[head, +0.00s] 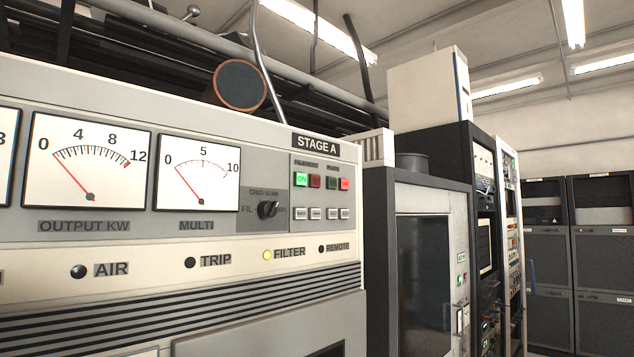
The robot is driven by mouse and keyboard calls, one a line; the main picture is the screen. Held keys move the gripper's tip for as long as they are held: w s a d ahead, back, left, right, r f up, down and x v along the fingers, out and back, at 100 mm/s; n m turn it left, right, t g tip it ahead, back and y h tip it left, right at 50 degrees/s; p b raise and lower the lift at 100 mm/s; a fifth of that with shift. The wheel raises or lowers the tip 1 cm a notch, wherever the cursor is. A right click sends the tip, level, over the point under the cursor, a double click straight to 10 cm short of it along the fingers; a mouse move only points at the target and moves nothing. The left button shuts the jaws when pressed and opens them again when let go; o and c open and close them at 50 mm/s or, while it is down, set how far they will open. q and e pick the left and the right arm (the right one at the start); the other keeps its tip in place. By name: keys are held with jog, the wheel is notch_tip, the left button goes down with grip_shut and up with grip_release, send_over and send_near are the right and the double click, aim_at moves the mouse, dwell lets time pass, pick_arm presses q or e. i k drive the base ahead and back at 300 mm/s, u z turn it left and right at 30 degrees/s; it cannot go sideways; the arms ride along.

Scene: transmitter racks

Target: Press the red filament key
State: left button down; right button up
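The STAGE A panel (318,160) fills the left of the head view. Under its left small label, which is blurred but seems to read filament, are two square keys: a lit green ON key (301,179) and, just right of it, the red filament key (315,181), dark red and unlit. Right of these, under a second blurred label, are a dark green key (331,183) and a brightly lit red key (345,184). Neither gripper is in view, and nothing covers the keys.
Below the keys are several pale small switches (316,213). A black rotary knob (267,209) sits to their left. The FILTER lamp (267,255) is lit yellow. A grey cabinet with a dark window (423,270) and more racks (600,260) stand to the right.

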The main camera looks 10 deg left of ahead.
aim_at(315, 180)
jog(key=z, duration=1.5)
jog(key=i, duration=1.45)
jog(key=u, duration=3.9)
